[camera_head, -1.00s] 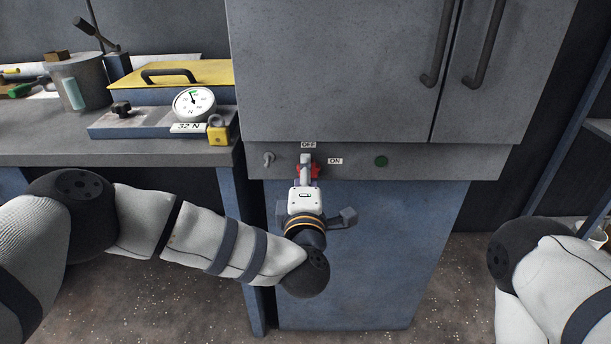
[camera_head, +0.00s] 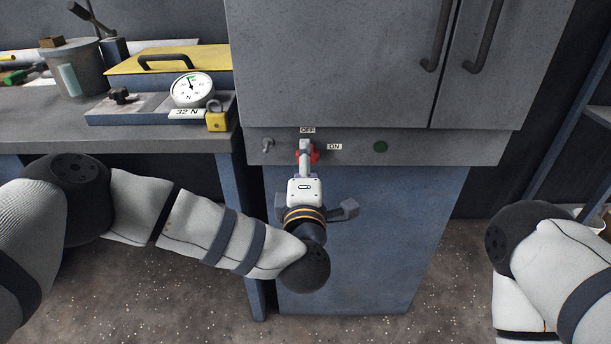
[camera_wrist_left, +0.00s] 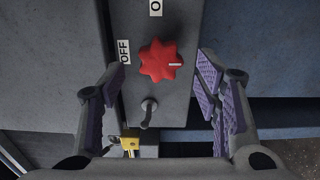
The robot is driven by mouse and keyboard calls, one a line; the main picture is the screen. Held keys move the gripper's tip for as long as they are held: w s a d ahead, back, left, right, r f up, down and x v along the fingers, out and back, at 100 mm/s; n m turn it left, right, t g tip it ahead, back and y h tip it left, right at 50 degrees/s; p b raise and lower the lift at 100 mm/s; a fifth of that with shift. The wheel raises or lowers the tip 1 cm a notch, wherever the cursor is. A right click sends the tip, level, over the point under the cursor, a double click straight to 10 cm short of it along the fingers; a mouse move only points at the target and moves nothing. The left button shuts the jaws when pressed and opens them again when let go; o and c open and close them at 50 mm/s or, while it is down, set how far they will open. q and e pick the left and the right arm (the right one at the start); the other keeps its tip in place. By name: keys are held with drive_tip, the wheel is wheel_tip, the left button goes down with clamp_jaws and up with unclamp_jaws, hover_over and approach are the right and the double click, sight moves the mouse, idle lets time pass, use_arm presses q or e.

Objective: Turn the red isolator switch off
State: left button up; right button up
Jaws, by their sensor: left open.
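The red isolator switch (camera_head: 314,154) is a lobed knob on the grey panel below the cabinet doors, partly hidden by my left gripper (camera_head: 305,150). In the left wrist view the whole knob (camera_wrist_left: 158,62) shows, with a white mark on its right side, opposite the OFF label (camera_wrist_left: 124,51). The ON label (camera_wrist_left: 156,7) is cut off at the top of that view. My left gripper (camera_wrist_left: 162,70) is open, one finger on each side of the knob with visible gaps; contact is not seen. My right gripper is out of view.
A small grey toggle (camera_head: 267,146) sits left of the knob and a green button (camera_head: 380,147) to its right. A workbench (camera_head: 150,141) at left carries a gauge (camera_head: 192,90) and a yellow padlock (camera_head: 216,121). Cabinet handles (camera_head: 437,38) hang above right.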

use_arm(q)
drive_tip(key=s, duration=1)
drive_tip(key=shift+s, duration=0.2)
drive_tip(key=s+d+f+m+g+h+p, duration=0.1)
drive_tip(key=s+f+m+g+h, duration=0.4)
drive_tip(key=s+f+m, duration=0.5)
drive_tip(key=s+a+f+m+g+p, duration=0.1)
drive_tip(key=s+a+f+m+g, duration=0.45)
drive_tip(key=s+f, duration=0.55)
drive_tip(key=s+a+f+m+g+y+p, duration=0.1)
drive_tip(key=s+a+g+y, duration=0.4)
drive_tip(key=s+a+g, duration=0.5)
drive_tip(key=s+a+m, duration=0.1)
drive_tip(key=s+a, duration=0.6)
drive_tip(key=s, duration=0.4)
drive_tip(key=shift+a+f, duration=0.25)
drive_tip(key=shift+f, duration=0.05)
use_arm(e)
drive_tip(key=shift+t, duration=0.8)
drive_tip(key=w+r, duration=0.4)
